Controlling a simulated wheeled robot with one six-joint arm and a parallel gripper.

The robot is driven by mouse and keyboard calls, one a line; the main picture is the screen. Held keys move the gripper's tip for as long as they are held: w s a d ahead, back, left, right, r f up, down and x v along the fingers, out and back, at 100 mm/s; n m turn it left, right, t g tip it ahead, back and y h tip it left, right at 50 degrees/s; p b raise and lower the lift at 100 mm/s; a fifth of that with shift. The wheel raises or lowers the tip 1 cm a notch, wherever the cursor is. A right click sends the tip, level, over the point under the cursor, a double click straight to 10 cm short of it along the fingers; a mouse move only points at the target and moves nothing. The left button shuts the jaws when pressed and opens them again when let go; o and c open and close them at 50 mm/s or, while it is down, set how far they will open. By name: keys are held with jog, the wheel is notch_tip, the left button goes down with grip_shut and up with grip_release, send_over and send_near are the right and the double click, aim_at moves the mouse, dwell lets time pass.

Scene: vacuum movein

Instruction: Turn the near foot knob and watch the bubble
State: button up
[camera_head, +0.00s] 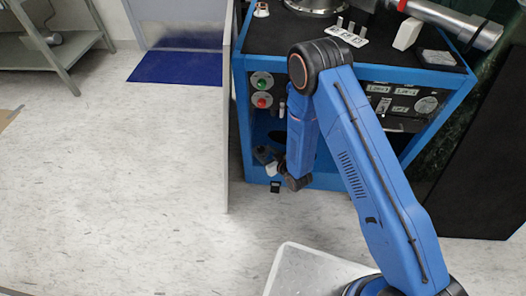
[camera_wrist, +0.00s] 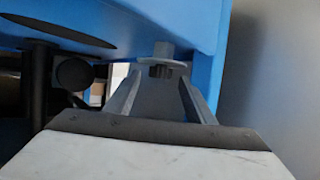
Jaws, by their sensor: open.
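The near foot knob (camera_wrist: 161,71) is a dark ribbed piece under a pale disc and short stem, below the blue frame (camera_wrist: 150,25) in the wrist view. My gripper (camera_wrist: 160,84) is open, with one finger to each side of the knob's line. The knob shows between the fingertips; I cannot tell whether they touch it. In the head view, my gripper (camera_head: 270,170) is low at the front left corner of the blue cabinet (camera_head: 335,62), and the foot there is hard to make out. I cannot make out a bubble in either view.
A thin grey partition (camera_head: 230,110) stands close left of the cabinet. In the wrist view, a black post (camera_wrist: 38,85) and a dark round part (camera_wrist: 73,73) lie left of the fingers. A blue mat (camera_head: 177,67) lies beyond open floor at left.

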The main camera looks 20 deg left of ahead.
jog(key=shift+x, duration=0.9)
jog(key=c, duration=1.1)
jog(key=shift+o, duration=0.2)
jog(key=shift+s+a, duration=0.1)
jog(key=shift+s, duration=0.05)
jog(key=shift+s+a+m+t+h, duration=0.1)
jog(key=shift+a+m+t+h, duration=0.05)
jog(key=shift+m+t+h, duration=0.8)
jog(key=shift+s+a+m+t+h, duration=0.15)
jog(key=shift+m+t+h, duration=1)
jog(key=shift+m+h, duration=0.65)
jog(key=shift+m, duration=0.35)
